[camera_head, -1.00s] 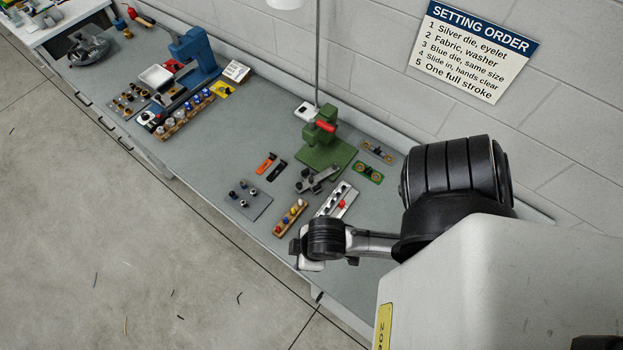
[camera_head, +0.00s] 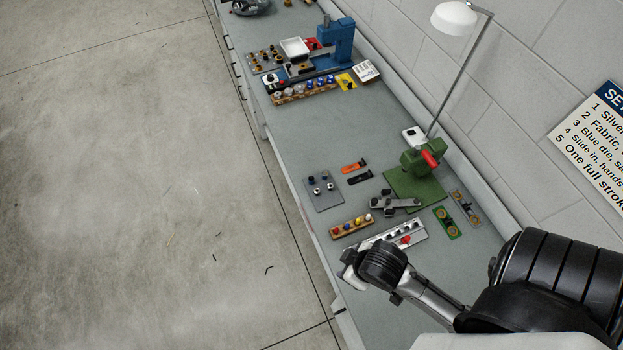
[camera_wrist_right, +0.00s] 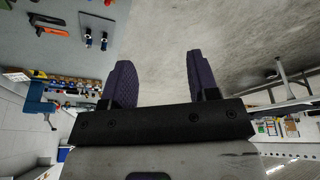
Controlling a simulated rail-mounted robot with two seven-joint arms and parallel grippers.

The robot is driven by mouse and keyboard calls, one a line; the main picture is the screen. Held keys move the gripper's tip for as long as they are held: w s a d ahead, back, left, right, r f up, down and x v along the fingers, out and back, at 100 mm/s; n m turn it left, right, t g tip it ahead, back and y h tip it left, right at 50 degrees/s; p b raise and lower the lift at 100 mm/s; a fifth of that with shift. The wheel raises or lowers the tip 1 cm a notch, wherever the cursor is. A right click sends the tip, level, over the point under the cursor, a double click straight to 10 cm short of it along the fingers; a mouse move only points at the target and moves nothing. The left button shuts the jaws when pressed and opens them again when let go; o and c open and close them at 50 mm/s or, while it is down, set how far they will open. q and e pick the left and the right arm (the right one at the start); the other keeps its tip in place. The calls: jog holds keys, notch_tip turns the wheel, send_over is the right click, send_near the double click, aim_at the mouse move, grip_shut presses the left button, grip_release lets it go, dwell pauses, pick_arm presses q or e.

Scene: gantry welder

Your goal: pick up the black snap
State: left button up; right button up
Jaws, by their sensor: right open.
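Several small dark pegs, which look like snaps, stand on a grey plate (camera_head: 318,202) near the bench's front edge. They are too small to tell for sure which is black; one dark-topped peg (camera_head: 311,179) stands at the plate's back left. The plate's pegs (camera_wrist_right: 103,44) also show at the upper left of the right wrist view. My right gripper (camera_wrist_right: 159,58) is open with nothing between its fingers. In the head view my right wrist hangs over the bench's front edge, nearer me than the plate, hiding the gripper's fingers. My left gripper is out of view.
A wooden rack (camera_head: 352,228) of coloured pieces and a silver rack (camera_head: 408,238) lie between the plate and my wrist. Orange (camera_head: 354,166) and black (camera_head: 361,177) bars lie behind the plate. A green press (camera_head: 415,185) and lamp stand further back.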

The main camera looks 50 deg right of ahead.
jog(key=c, duration=0.3)
